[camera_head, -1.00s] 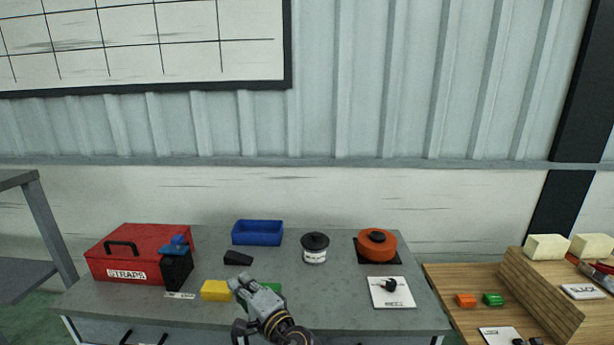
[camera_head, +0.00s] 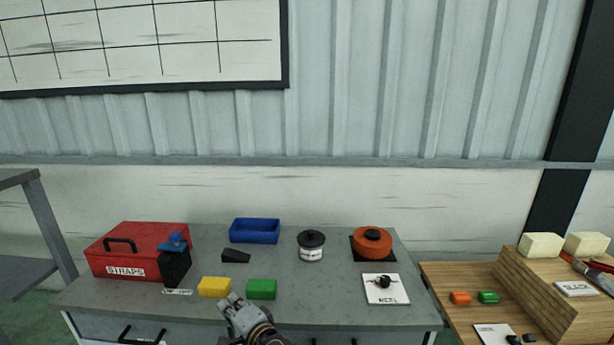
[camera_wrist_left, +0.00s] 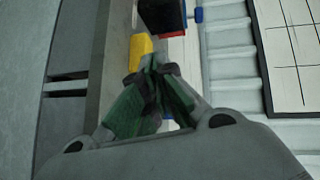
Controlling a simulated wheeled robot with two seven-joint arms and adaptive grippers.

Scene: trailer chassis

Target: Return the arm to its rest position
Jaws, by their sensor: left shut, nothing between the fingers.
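My left gripper (camera_head: 228,304) is low in the head view, at the front edge of the grey workbench (camera_head: 330,290). It is in front of the yellow block (camera_head: 214,286) and the green block (camera_head: 262,289), apart from both as far as I can tell. In the left wrist view its fingers (camera_wrist_left: 155,66) are together with nothing held. The yellow block (camera_wrist_left: 140,48) shows just beyond the fingertips there. My right gripper is not in view.
On the bench are a red STRAPS box (camera_head: 138,250), a blue tray (camera_head: 255,231), a black-lidded jar (camera_head: 311,246), an orange round item (camera_head: 371,243) and a white card (camera_head: 386,289). A wooden table (camera_head: 455,275) stands at the right.

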